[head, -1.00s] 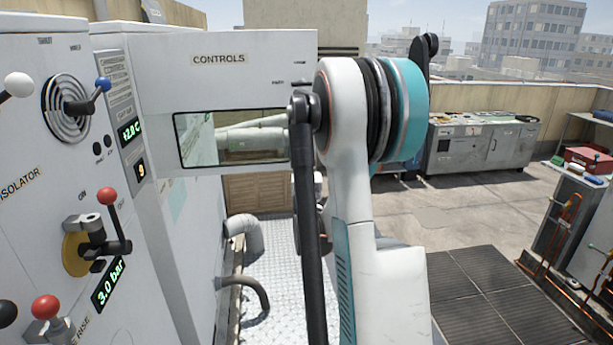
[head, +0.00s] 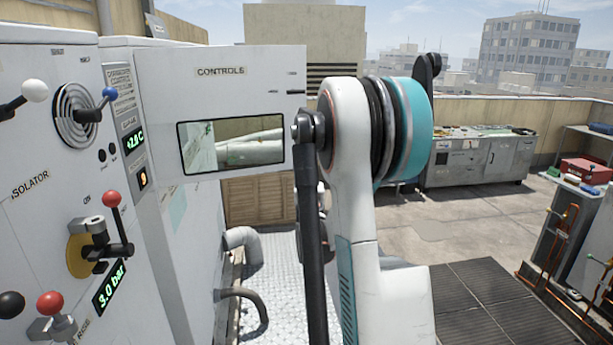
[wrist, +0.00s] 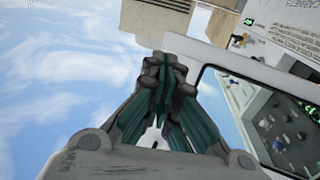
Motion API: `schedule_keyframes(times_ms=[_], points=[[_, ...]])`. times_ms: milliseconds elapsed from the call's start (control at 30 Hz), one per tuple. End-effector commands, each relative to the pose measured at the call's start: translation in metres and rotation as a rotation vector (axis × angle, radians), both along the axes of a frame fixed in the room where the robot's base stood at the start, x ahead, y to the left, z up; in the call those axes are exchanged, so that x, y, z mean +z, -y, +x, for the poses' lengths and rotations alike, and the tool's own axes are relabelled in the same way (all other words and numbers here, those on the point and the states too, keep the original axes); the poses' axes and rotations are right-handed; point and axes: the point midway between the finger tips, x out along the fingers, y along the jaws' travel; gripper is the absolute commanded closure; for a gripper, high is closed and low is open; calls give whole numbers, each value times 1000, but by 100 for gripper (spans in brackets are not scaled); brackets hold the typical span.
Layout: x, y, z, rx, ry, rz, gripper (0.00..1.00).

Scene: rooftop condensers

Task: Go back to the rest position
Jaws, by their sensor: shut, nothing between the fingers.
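My gripper (wrist: 165,72) shows in the wrist view with its dark, green-lined fingers drawn together and nothing between them. It points out past the edge of a white panel, with sky filling the left of that view. In the head view the gripper is hidden, and my white and teal arm stands folded in the middle of the picture. The open white CONTROLS door (head: 222,97) with its window (head: 233,142) stands just left of my arm; the window also shows in the wrist view (wrist: 262,128).
The white cabinet (head: 50,150) on the left carries a red-knobbed lever (head: 113,199), a blue-knobbed handle (head: 110,93) and displays. Dark floor mats (head: 480,305) lie at lower right. A grey bench (head: 485,160) stands by the far wall. A red toolbox (head: 585,170) sits at right.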

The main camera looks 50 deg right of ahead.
Motion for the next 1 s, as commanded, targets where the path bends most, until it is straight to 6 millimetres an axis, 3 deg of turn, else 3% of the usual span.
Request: schedule_keyframes(times_ms=[200,500,867,967,1000], points=[[1,-23,-45,-3,0,0,100],[1,-42,-78,-1,0,0,100],[1,-47,-79,5,-2,-3,100],[5,-65,-66,46,-17,-22,100],[8,-80,-56,77,-28,-36,100]])
